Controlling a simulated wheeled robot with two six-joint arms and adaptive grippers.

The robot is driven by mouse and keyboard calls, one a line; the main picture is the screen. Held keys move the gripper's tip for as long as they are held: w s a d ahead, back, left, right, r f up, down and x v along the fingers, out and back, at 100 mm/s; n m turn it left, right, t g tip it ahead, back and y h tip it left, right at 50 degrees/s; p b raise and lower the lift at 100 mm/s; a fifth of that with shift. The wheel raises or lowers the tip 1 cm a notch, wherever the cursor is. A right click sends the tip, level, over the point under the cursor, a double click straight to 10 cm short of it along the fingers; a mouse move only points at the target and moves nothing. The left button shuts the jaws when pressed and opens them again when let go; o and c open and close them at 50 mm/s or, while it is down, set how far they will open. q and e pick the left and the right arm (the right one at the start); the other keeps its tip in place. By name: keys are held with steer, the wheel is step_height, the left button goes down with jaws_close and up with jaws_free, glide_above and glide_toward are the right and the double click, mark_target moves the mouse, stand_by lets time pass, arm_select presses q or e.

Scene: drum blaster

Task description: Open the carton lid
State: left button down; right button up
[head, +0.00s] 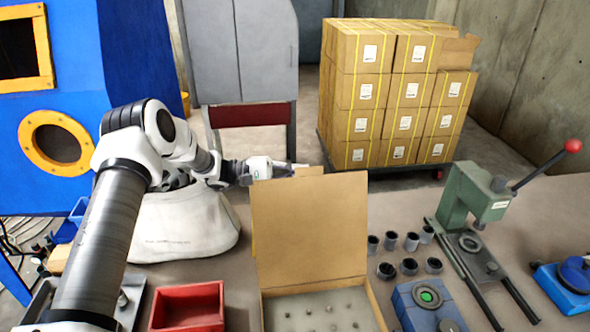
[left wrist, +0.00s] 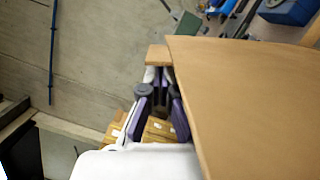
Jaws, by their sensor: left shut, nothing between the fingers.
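The carton (head: 378,308) is at the bottom middle of the head view, on the bench. Its brown lid (head: 308,232) stands up near vertical at the carton's back edge, and it fills the right of the left wrist view (left wrist: 250,95). My left gripper (head: 292,167) is shut and empty, behind the lid's top edge. I cannot tell whether it touches the lid. My right gripper is out of view.
A red bin (head: 188,307) stands left of the carton. Several dark cups (head: 410,266), a blue fixture (head: 428,305) and a green press (head: 470,205) with a red-knobbed lever stand to the right. A white sack (head: 182,225) lies under my left arm. Stacked boxes (head: 400,95) stand behind.

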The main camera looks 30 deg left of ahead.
arm_select(q)
steer(key=shift+d, duration=0.1)
steer(key=s+d+r+m+b, duration=0.1)
steer(key=s+d+r+m, duration=0.1)
steer(key=s+d, duration=0.2)
steer(key=shift+s+r+m+y+b, duration=0.2)
steer(key=shift+s+m+y+b, duration=0.1)
steer(key=shift+s+m, duration=0.15)
steer(key=shift+a, duration=0.15)
